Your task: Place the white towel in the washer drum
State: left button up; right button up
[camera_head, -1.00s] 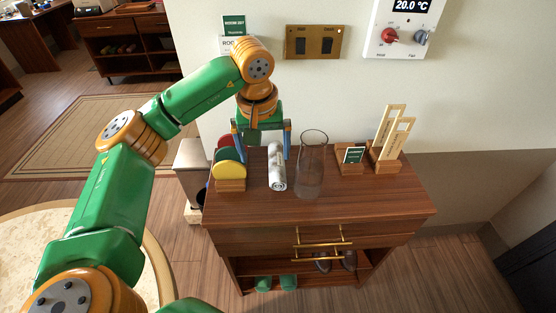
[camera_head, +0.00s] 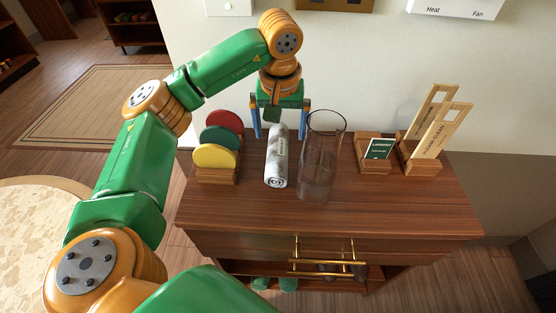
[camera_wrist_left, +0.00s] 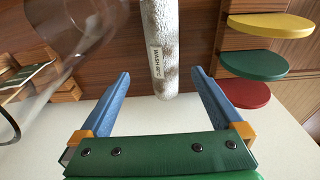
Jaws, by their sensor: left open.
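A rolled white towel (camera_head: 277,160) with a small label lies on the wooden cabinet top between the coloured discs and a clear glass vase. It also shows in the left wrist view (camera_wrist_left: 165,40), where its label is readable as wash something. My left gripper (camera_head: 280,132) is open over the towel's far end, one blue finger on each side. In the left wrist view the open fingers (camera_wrist_left: 158,82) point toward the towel, with nothing held between them. No washer drum shows. My right gripper is not in view.
The clear glass vase (camera_head: 320,165) stands close to the towel's right. Red, green and yellow discs (camera_head: 215,156) stand in a wooden rack at left. A small sign (camera_head: 378,150) and a wooden tag holder (camera_head: 418,162) stand at right. The front of the cabinet top (camera_head: 340,215) is clear.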

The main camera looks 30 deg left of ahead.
aim_at(277, 147)
pick_arm(q)
jog(key=f, duration=0.2)
jog(key=f+p, duration=0.1)
jog(key=f, duration=0.1)
jog(key=a+f, duration=0.1)
jog(key=f, duration=0.1)
jog(key=shift+f, duration=0.25)
jog(key=shift+w+f, duration=0.1)
jog(key=shift+f, duration=0.05)
jog(key=c, duration=1.6)
